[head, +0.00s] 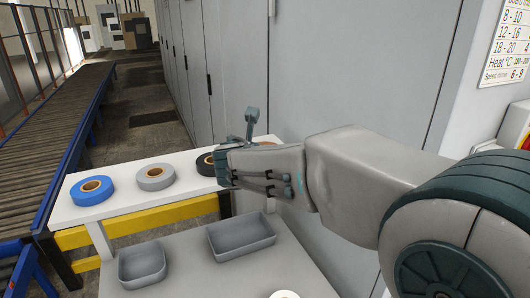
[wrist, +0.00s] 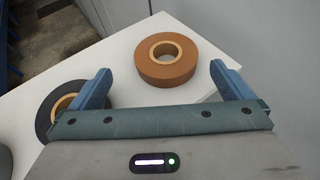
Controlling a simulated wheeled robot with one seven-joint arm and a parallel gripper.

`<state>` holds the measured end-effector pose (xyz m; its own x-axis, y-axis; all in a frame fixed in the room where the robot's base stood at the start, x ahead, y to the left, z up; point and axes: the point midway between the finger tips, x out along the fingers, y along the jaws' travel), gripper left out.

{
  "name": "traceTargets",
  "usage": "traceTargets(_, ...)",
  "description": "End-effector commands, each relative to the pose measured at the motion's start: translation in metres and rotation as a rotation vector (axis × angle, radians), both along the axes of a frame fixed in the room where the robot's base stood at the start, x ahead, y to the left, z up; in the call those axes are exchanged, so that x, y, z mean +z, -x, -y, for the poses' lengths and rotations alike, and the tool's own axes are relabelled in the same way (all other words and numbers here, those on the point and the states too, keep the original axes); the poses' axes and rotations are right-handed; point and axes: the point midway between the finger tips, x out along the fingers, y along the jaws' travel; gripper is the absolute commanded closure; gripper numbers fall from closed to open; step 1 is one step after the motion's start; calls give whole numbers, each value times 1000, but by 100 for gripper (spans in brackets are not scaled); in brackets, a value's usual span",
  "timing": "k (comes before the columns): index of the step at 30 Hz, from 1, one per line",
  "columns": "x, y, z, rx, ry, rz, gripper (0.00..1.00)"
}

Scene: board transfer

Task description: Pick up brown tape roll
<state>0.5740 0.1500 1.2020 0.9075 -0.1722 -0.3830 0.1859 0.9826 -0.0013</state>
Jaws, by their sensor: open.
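The brown tape roll (wrist: 166,72) lies flat on the white shelf (wrist: 122,57) near its corner in the wrist view. In the head view it is mostly hidden behind my gripper. My gripper (wrist: 162,82) is open and empty, with its two blue fingers apart. The brown roll shows between and beyond the fingers, nearer the middle than either finger. In the head view my gripper (head: 240,150) is at the right end of the shelf. A black tape roll (wrist: 48,112) lies beside the left finger, which covers part of it.
A blue tape roll (head: 93,190) and a grey tape roll (head: 154,177) lie on the shelf's left part. Two grey bins (head: 142,266) (head: 241,240) stand on the lower surface in front. Tall grey cabinets (head: 335,70) rise behind the shelf. A roller conveyor (head: 50,130) runs along the left.

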Motion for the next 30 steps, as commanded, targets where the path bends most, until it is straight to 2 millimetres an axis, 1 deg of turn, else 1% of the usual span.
traceTargets(5,-5,-10,4,-3,0,-1,0)
traceTargets(11,-18,-35,17,-6,2,-3,0)
traceTargets(15,-23,-49,18,-5,0,-1,0)
traceTargets(18,-24,-52,19,-4,0,0,0)
traceTargets(24,-25,-52,19,-5,-1,0,0)
traceTargets(26,-25,-52,19,-5,-1,0,17)
traceTargets(27,-24,-52,19,-5,-1,0,28)
traceTargets(29,-25,-52,19,-5,-1,0,44)
traceTargets(30,-24,-52,19,-5,-1,0,45)
